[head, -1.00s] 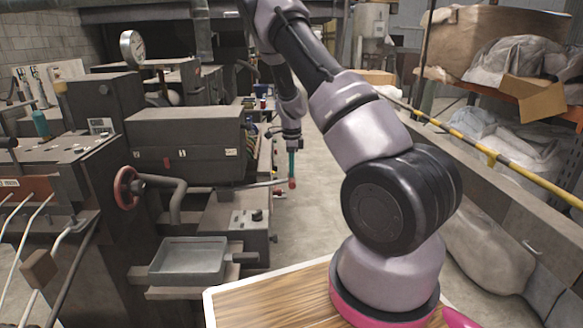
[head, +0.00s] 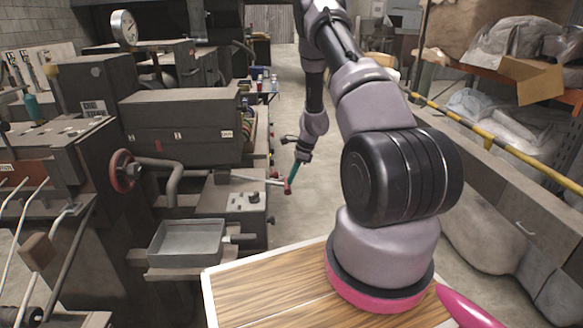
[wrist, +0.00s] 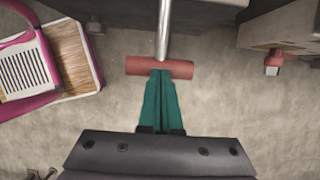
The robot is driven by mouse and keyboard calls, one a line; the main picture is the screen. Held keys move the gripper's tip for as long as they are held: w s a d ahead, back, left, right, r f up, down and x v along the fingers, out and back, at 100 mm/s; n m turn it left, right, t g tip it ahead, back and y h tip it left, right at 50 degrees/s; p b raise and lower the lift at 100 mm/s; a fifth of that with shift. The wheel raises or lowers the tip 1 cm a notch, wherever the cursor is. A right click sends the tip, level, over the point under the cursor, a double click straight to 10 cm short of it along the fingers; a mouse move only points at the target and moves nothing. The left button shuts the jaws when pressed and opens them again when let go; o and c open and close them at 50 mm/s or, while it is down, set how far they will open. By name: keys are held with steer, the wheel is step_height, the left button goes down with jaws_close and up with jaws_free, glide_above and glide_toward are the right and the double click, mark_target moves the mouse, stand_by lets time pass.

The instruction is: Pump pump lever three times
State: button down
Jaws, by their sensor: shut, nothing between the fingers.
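The pump lever is a thin metal rod (wrist: 163,32) with a red crosswise grip (wrist: 160,68) at its end. In the head view the lever (head: 250,181) sticks out to the right from the grey machine, sloping slightly down to its red end. My gripper (wrist: 161,76) has teal fingers pressed together, with nothing between them. Its fingertips are at the middle of the red grip and overlap its near edge in the wrist view. In the head view my gripper (head: 292,181) tilts down to the lever's end; they seem to touch.
A metal tray (head: 187,243) and a red handwheel (head: 125,171) are to the left. The concrete floor (head: 330,190) right of the lever is clear. A yellow-black rail (head: 470,142) runs along the right.

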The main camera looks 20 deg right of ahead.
steer(key=shift+s+f, duration=0.25)
steer(key=shift+f, duration=0.35)
steer(key=shift+a, duration=0.1)
steer(key=v, duration=1.5)
steer(key=shift+w+d+f, duration=0.15)
steer(key=shift+d, duration=0.25)
steer(key=w+a+r+h, duration=0.1)
steer(key=a+r+h, duration=0.1)
steer(key=r, duration=0.4)
steer(key=w+a+r+g+h, duration=0.1)
steer(key=a+r, duration=0.3)
steer(key=r, duration=0.2)
steer(key=shift+a+h, duration=0.3)
steer(key=shift+h, duration=0.1)
